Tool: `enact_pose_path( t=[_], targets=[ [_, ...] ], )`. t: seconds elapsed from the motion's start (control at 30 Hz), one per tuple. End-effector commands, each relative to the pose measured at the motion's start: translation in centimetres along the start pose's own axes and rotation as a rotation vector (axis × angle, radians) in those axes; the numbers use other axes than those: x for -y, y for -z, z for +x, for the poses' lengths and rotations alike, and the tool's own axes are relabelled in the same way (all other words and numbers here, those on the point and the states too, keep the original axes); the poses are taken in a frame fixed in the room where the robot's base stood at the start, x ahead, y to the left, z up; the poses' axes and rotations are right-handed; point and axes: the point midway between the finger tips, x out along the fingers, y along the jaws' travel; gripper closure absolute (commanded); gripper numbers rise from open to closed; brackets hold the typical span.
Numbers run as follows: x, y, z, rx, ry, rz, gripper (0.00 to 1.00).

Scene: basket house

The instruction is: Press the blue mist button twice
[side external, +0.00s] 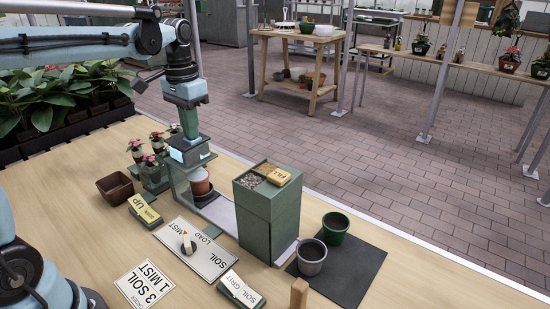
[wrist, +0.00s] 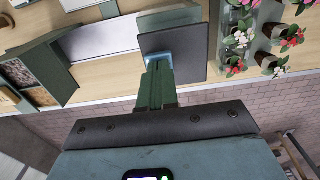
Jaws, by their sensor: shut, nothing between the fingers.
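My gripper (side external: 190,133) points straight down, its fingers shut with nothing between them. It is over the dark head (side external: 190,152) of the misting stand. In the wrist view the green fingertips (wrist: 159,66) reach the blue mist button (wrist: 178,59) on the dark square plate (wrist: 172,40). The fingers hide part of the button, and I cannot tell whether they press it. In the side view a blue patch shows on the head's left side. A terracotta pot (side external: 199,182) stands under the head.
A green bin block (side external: 268,210) stands right of the stand. A lettered dial plate (side external: 196,252) and a yellow UP block (side external: 145,210) lie in front. Flowering plants (side external: 150,160) stand close left. Two pots sit on a black mat (side external: 350,275) at right.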

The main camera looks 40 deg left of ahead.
Motion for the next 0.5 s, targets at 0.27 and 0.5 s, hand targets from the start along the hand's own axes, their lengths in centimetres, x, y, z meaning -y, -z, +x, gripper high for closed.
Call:
enact_pose_path(
  t=[0.27,0.5],
  targets=[
    [0.00,0.00,0.14,0.000,0.000,0.000,1.00],
    [0.01,0.02,-0.69,0.000,0.000,0.000,1.00]
  ],
)
